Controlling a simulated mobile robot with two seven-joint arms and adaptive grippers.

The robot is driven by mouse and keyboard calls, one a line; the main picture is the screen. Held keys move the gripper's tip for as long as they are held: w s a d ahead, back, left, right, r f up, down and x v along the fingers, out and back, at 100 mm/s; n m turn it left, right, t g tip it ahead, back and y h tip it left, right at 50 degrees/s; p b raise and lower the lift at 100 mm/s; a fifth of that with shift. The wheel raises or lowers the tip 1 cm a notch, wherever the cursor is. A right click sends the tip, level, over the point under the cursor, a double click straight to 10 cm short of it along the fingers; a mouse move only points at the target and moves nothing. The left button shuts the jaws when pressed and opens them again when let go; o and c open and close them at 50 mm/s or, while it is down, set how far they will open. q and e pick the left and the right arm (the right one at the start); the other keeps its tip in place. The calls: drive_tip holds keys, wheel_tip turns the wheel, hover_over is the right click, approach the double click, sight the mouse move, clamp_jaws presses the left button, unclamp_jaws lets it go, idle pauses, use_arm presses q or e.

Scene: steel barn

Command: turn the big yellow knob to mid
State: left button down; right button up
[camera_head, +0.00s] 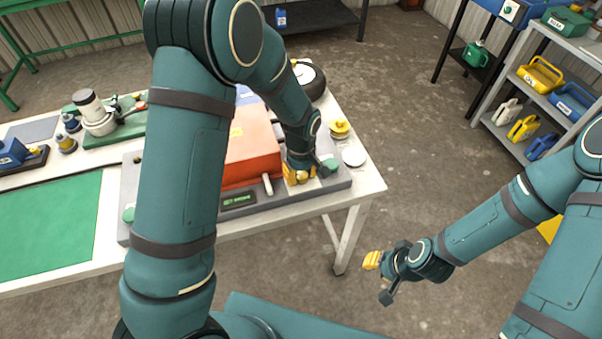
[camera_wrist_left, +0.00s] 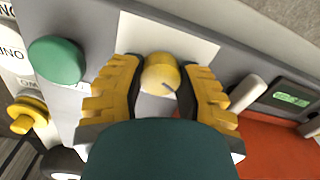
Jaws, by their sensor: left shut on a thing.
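The yellow knob (camera_wrist_left: 158,70) sits in front of a white plate (camera_wrist_left: 205,45) on the grey panel in the left wrist view. In the head view my left gripper (camera_head: 299,175) is at the right front of the grey panel and hides the knob. No scale marks around the knob can be read. My right gripper (camera_head: 379,278) hangs in free air right of the table, away from the panel.
A green knob (camera_wrist_left: 57,61) and a pale lever (camera_wrist_left: 245,92) flank the gripper. A small green display (camera_wrist_left: 291,99) and an orange-red housing (camera_head: 252,157) are close by. A yellow object (camera_head: 339,128) stands near the table's right edge. The floor beyond is open.

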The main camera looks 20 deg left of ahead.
use_arm(q)
drive_tip(key=m, duration=0.8)
drive_tip(key=shift+m, duration=0.4)
drive_tip(key=m, duration=0.4)
drive_tip(key=shift+d+b, duration=0.1)
drive_tip(key=shift+b, duration=0.2)
drive_tip(key=m, duration=0.4)
drive_tip(key=shift+m, duration=0.5)
drive_tip(key=c, duration=0.6)
unclamp_jaws()
drive_tip(key=shift+o, duration=0.2)
